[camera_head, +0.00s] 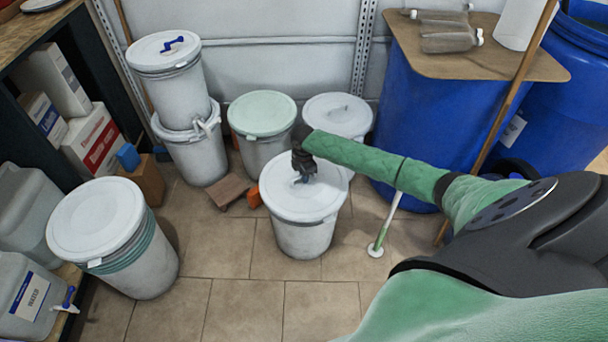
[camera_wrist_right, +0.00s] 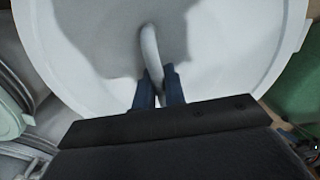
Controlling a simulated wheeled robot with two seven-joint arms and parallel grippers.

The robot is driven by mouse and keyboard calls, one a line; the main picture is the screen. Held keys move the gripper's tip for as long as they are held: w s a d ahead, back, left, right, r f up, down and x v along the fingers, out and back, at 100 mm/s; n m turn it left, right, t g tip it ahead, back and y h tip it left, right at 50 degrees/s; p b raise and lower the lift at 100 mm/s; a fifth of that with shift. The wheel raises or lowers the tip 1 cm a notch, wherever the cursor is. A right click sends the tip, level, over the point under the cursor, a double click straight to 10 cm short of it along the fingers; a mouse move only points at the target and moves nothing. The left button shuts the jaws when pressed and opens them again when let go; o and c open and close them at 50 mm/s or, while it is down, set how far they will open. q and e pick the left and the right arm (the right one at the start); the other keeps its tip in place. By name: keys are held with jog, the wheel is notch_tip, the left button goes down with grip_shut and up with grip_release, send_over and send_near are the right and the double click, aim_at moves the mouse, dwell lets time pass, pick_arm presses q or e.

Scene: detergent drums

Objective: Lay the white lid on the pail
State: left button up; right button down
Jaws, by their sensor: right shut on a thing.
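The white lid (camera_head: 285,196) lies over the mouth of the white pail (camera_head: 304,240) in the middle of the floor. My right gripper (camera_head: 303,177) is above the lid, shut on its raised handle. In the right wrist view the two fingertips (camera_wrist_right: 160,88) close around the curved white handle (camera_wrist_right: 151,50), and the lid (camera_wrist_right: 90,40) fills most of the picture. From above I cannot tell whether the lid is fully seated on the rim. My left gripper is not in view.
Lidded pails stand at the left (camera_head: 140,260), behind with a green lid (camera_head: 262,112), and behind right (camera_head: 338,112). Two pails are stacked (camera_head: 170,85) near the wall. Blue drums (camera_head: 425,120) stand at right. A brown block (camera_head: 225,190) lies on the floor. The front floor is clear.

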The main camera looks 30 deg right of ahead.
dwell(0.4)
jog(key=c, duration=0.9)
grip_release()
